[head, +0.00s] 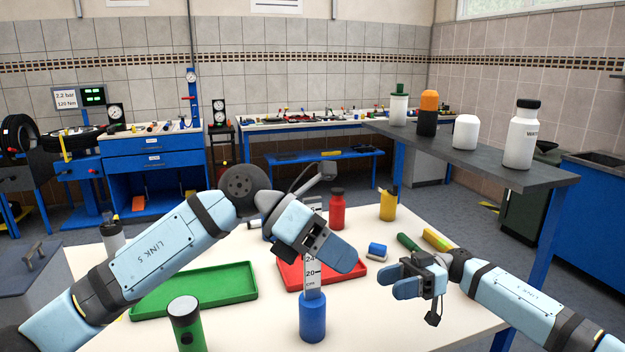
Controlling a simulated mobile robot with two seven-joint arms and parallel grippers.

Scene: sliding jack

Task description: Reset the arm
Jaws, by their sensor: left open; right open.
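My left gripper (340,255) is open above the middle of the white table (235,328). Its fingers point down to the right, just above and behind the top of a white scale strip (313,278) marked 24 and 20. The strip rises upright from a blue cylinder (312,318) at the front of the table. I cannot tell whether the fingers touch the strip. My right gripper (388,282) is open and empty over the right part of the table, its fingers pointing left.
A green tray (195,292) lies left, a red tray (287,277) centre. A green cylinder (187,325) stands at the front. Red (337,210) and yellow (388,205) bottles stand behind. A grey shelf (480,163) holding bottles is at right.

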